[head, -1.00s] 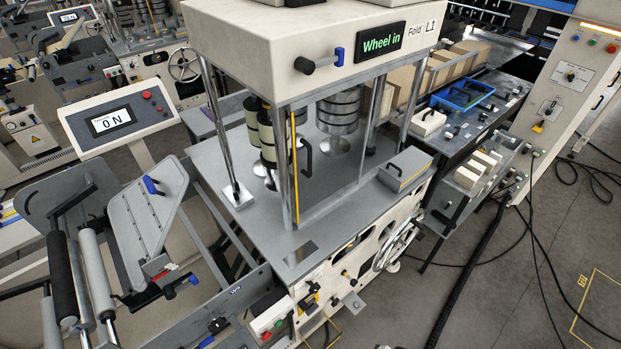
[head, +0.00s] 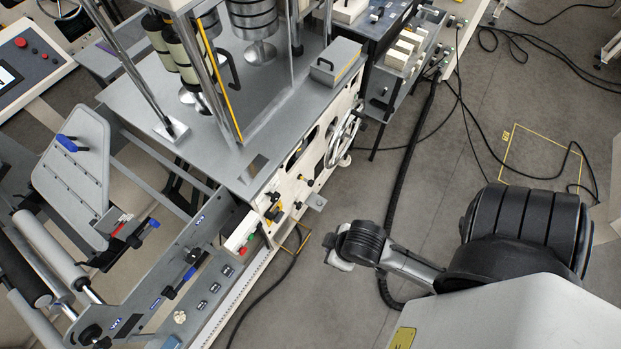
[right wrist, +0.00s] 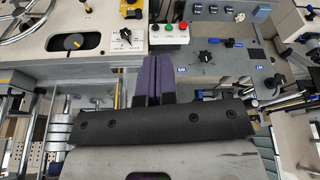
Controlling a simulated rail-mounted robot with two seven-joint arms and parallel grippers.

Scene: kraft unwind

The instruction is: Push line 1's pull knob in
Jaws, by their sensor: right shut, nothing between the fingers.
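The machine front (head: 312,165) carries several knobs and switches; I cannot tell for certain which is line 1's pull knob. In the right wrist view a black knob with a yellow mark (right wrist: 74,42) sits in a dark slot at the left. A yellow-and-black knob (right wrist: 131,9) is at the top, above a small white switch plate (right wrist: 124,40). My right gripper (right wrist: 158,64) has purple fingers, shut and empty, pointing at the panel below the red and green buttons. Whether it touches anything is unclear. My left gripper is not in view.
A red button (right wrist: 167,29) and a green button (right wrist: 183,27) sit beyond my fingertips. A black rotary knob (right wrist: 205,56) is to their right. A handwheel (head: 344,138) juts from the machine front. Black cables (head: 410,175) cross the floor; open floor lies right of the machine.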

